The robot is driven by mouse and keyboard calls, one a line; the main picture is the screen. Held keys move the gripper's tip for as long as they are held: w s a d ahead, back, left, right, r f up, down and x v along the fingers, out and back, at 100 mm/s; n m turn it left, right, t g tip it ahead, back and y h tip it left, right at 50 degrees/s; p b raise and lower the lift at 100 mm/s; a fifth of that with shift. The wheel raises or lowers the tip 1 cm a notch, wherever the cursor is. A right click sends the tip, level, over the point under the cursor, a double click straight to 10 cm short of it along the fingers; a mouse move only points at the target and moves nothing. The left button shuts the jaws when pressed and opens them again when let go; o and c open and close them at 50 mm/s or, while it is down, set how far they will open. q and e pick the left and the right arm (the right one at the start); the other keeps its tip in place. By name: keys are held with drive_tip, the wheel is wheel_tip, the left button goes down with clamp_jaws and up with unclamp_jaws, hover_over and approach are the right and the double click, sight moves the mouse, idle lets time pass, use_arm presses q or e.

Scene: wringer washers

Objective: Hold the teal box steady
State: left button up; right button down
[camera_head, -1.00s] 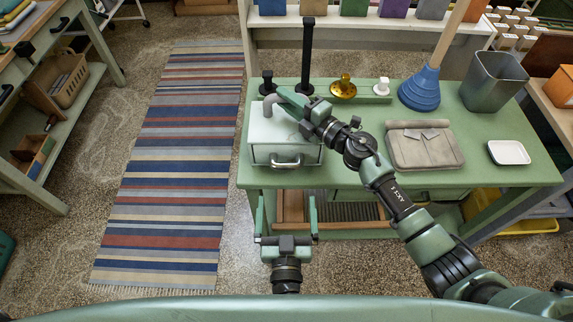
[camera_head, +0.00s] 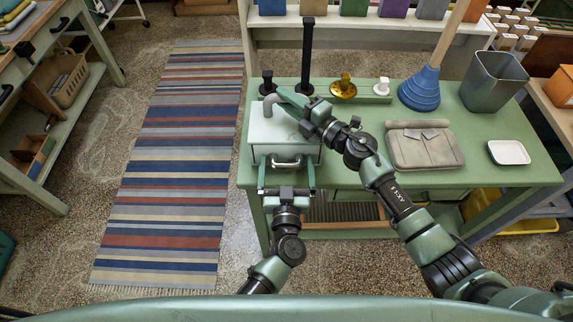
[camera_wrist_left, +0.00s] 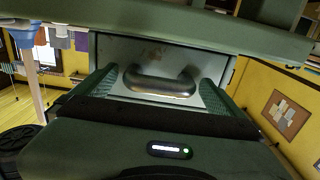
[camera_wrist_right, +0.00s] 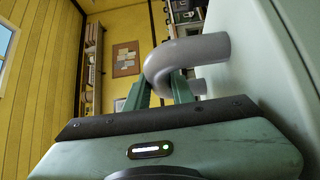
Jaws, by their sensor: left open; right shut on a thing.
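The teal box (camera_head: 275,130), pale in this light, sits on the left end of the green table. A bent grey pipe-like grip (camera_head: 269,103) stands on its top, and a metal pull handle (camera_head: 285,162) is on its front face. My right gripper (camera_head: 287,97) is shut on the grey bent grip, also seen in the right wrist view (camera_wrist_right: 188,52). My left gripper (camera_head: 287,172) is open in front of the box, fingers on either side of the pull handle. The left wrist view shows the handle (camera_wrist_left: 160,83) between the spread fingers, not gripped.
A black post (camera_head: 307,50), a brass piece (camera_head: 343,87) and a white knob stand at the table's back. A striped rug (camera_head: 180,165) covers the floor at left.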

drive_tip(key=shift+f, duration=0.1)
use_arm(q)
drive_tip(key=c, duration=2)
drive_tip(key=shift+o, duration=0.2)
drive_tip(key=s, duration=0.9)
drive_tip(key=shift+w, duration=0.1)
drive_tip(key=o, duration=2)
drive_tip(key=shift+c, duration=0.2)
drive_tip(key=s, duration=1.2)
